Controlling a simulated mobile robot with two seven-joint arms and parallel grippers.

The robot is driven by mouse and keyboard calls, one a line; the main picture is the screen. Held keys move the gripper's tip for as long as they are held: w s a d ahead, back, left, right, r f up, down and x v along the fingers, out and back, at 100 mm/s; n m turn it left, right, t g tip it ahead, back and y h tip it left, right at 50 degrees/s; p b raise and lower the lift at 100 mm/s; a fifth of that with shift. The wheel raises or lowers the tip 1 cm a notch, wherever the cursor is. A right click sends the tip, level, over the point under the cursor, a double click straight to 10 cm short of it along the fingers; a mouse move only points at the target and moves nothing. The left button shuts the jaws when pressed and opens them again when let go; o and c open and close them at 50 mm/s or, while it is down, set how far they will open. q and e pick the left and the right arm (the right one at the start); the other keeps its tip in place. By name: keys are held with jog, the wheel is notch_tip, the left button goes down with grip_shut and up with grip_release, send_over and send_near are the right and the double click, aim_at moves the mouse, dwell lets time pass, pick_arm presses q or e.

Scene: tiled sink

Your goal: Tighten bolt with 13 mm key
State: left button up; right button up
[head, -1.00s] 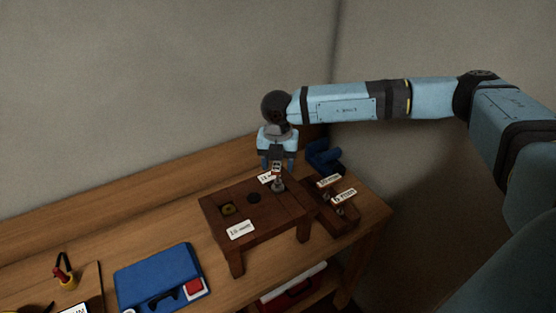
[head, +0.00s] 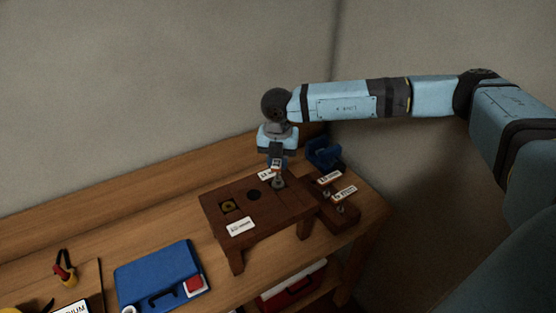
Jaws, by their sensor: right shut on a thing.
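My right gripper (head: 276,163) points down over the back right of a small dark wooden stand (head: 257,207). It is shut on a small metal key (head: 277,176), whose lower end is at the bolt spot (head: 279,184) on the stand's top. I cannot tell whether the key sits fully on the bolt. A white label (head: 266,174) lies just beside the gripper, and another label (head: 241,227) lies on the stand's front. Its print is too small to read. My left gripper is not in view.
A wooden holder (head: 336,208) with two labelled metal pieces stands right of the stand. A blue object (head: 323,153) is behind it. A blue case (head: 160,278) lies front left, and a red-and-yellow tool (head: 66,269) further left. Bare bench (head: 150,220) lies left of the stand.

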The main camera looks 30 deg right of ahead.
jog(key=m, duration=0.2)
jog(key=shift+f+m, duration=0.15)
jog(key=shift+m, duration=0.15)
jog(key=m, duration=0.2)
jog(key=shift+m+b, duration=0.35)
jog(key=shift+m, duration=1.55)
jog(key=m, duration=0.4)
jog(key=shift+r, duration=0.2)
jog(key=o, duration=1)
jog(key=shift+c, duration=0.2)
jog(key=shift+r, duration=0.1)
